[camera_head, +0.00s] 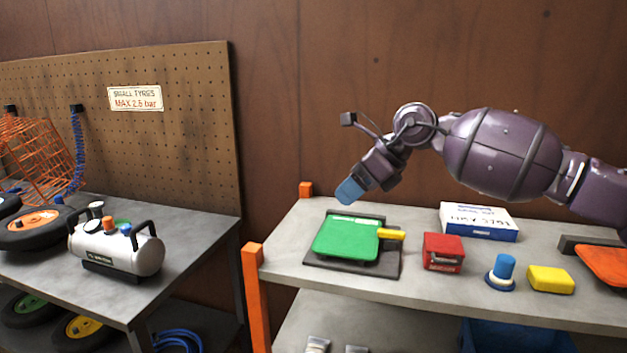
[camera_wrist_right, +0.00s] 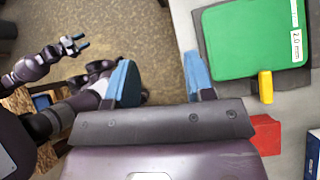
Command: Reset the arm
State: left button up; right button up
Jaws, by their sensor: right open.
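My right arm comes in from the right in the head view, raised above the right-hand bench. Its right gripper (camera_head: 350,190) points down and left, empty, above the bench's back left part. In the right wrist view, the two blue fingers of this gripper (camera_wrist_right: 160,80) stand wide apart with nothing between them. My left gripper (camera_wrist_right: 82,42) shows small at the left of the wrist view, away from the bench. Its tips look apart and empty. The left arm is not in the head view.
An air tank (camera_head: 117,250) stands left.

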jog(key=s+a+r+m+t+y, duration=0.1)
jog(key=s+a+r+m+y, duration=0.35)
jog(key=a+m+y, duration=0.5)
jog(key=s+d+f+m+t+h, duration=0.3)
jog(key=d+f+m+t+h, duration=0.35)
jog(key=f+m, duration=0.75)
jog(key=s+d+f+m+t+h, duration=0.2)
jog(key=d+f+m+t+h, duration=0.2)
jog(key=d+f+m+t, duration=0.9)
pick_arm(q)
jog(key=shift+s+a+f, duration=0.1)
jog(key=shift+s+f, duration=0.1)
jog(key=shift+s, duration=0.1)
pick_arm(e)
jog(key=s+d+f+m+g+h, duration=0.2)
jog(key=s+d+f+m+g, duration=0.1)
jog(key=s+f, duration=0.4)
jog(key=s+d+f+m+g+h, duration=0.2)
jog(key=s+f, duration=0.6)
jog(key=s, duration=0.4)
jog(key=s+d+f+m+g+h, duration=0.3)
jog(key=s+d+f+m+g, duration=0.2)
jog(key=s+f, duration=0.3)
jog(key=shift+s+m+g, duration=0.75)
jog(key=shift+s+g, duration=0.1)
jog(key=shift+s, duration=0.15)
jog(key=shift+f, duration=0.1)
jog(key=shift+c, duration=0.2)
